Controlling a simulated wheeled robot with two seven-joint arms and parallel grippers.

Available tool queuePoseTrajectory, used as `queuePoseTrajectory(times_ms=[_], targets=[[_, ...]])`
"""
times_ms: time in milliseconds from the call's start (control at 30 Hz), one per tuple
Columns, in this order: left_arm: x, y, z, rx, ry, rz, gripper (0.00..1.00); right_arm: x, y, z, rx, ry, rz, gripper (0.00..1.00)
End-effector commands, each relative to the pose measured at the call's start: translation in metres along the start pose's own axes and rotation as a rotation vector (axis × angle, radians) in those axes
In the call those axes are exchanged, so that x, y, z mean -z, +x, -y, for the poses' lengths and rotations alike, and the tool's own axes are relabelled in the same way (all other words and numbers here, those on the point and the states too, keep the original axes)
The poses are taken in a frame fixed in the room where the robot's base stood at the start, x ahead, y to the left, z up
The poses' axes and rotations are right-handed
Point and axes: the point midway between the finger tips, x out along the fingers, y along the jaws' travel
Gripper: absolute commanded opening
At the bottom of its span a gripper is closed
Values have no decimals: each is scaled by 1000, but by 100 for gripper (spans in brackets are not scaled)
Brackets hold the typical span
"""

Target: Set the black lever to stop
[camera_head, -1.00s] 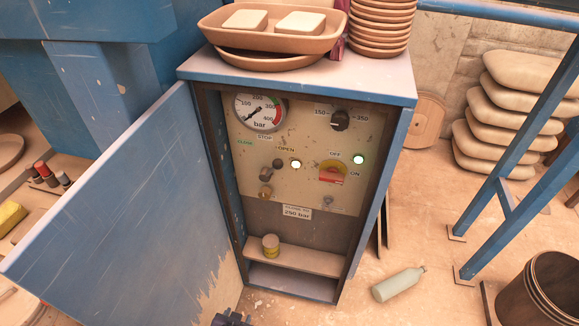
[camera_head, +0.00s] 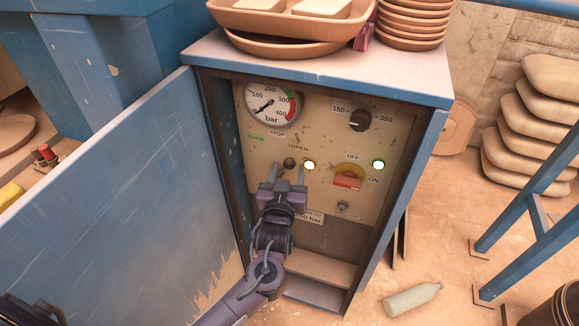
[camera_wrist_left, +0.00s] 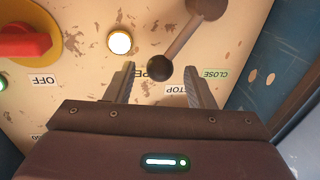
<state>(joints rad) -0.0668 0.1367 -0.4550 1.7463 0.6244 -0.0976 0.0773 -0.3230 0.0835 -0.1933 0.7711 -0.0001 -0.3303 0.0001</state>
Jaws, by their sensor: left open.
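The black lever (camera_wrist_left: 182,36) shows in the left wrist view, where its round knob lies over the OPEN label. The STOP label (camera_wrist_left: 178,90) is beside it and the CLOSE label (camera_wrist_left: 215,75) is farther on. In the head view the dark knob (camera_head: 289,163) sits just below OPEN, and my gripper hides the lever's lower part. My left gripper (camera_head: 284,174) is open in front of the panel. In the left wrist view its fingers (camera_wrist_left: 158,68) stand on either side of the knob. I cannot tell if they touch it. My right gripper is not in view.
A lit white lamp (camera_head: 309,165) and a red switch (camera_head: 347,181) are close to the right of the lever. The gauge (camera_head: 271,104) is above. The open blue cabinet door (camera_head: 130,200) borders my arm on the left. A shelf (camera_head: 320,269) is below.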

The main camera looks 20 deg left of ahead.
Motion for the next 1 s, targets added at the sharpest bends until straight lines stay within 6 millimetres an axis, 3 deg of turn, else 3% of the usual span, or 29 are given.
queuePoseTrajectory(times_ms=[200, 467, 833, 1000], targets=[[0, 19, 0, 0, 0, 0, 49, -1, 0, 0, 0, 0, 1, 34], [-1, 20, 0, 0, 0, 1, 49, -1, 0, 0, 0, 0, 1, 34], [-1, 20, 0, 0, 0, 1, 2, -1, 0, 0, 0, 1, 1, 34], [-1, 20, 0, 0, 0, 2, 0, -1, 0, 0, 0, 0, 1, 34]])
